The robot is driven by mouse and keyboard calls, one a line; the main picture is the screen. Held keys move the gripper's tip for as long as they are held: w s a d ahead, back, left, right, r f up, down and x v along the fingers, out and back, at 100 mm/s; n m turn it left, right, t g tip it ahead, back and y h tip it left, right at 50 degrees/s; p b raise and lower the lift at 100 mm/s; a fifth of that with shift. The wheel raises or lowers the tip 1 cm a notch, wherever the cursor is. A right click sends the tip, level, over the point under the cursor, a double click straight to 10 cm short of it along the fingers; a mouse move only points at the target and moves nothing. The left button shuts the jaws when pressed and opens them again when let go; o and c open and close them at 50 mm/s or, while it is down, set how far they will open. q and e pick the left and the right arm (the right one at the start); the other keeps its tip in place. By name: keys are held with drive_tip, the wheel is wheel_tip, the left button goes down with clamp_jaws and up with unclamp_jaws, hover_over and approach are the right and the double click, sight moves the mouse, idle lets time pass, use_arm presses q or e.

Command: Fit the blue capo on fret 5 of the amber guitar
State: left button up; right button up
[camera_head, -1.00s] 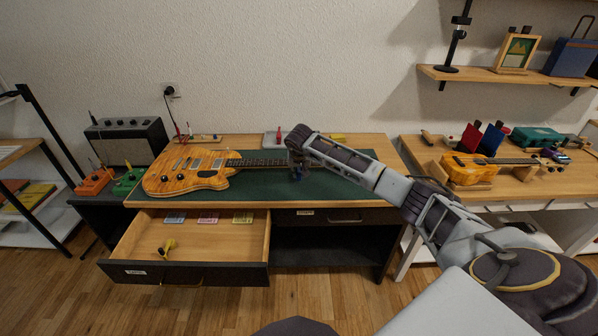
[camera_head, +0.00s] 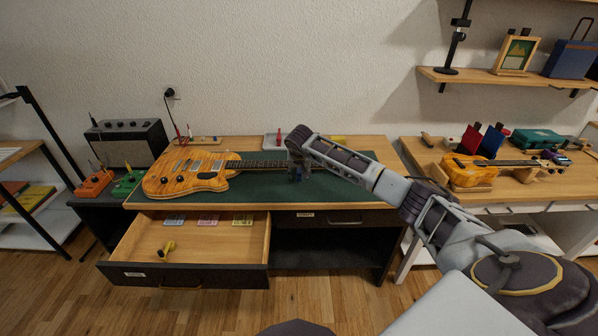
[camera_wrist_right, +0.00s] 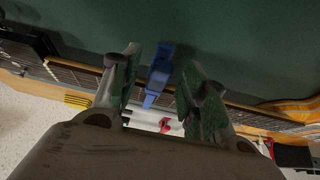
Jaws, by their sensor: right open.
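The amber guitar (camera_head: 190,176) lies on the green mat, body to the left and neck pointing right. Its neck (camera_wrist_right: 245,108) crosses the right wrist view, with part of the amber body (camera_wrist_right: 296,107) at the right edge. The blue capo (camera_wrist_right: 159,72) is at the neck, lying across it. Its exact fret cannot be read. My right gripper (camera_head: 297,176) is over the neck in the head view. In the right wrist view its fingers (camera_wrist_right: 160,90) are open, one on each side of the capo, with visible gaps. My left gripper is not in view.
An open drawer (camera_head: 137,268) below the bench holds a yellow item (camera_head: 168,247) and several coloured cards. A pale tray (camera_head: 272,140) stands behind the neck. A second bench at right holds a small yellow guitar (camera_head: 470,172). The mat in front of the neck is clear.

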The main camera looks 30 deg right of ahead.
drive_tip(key=shift+s+r, duration=0.1)
drive_tip(key=shift+r, duration=0.05)
drive_tip(key=shift+p+v, duration=2)
drive_tip(key=shift+v, duration=0.4)
drive_tip(key=v, duration=1.2)
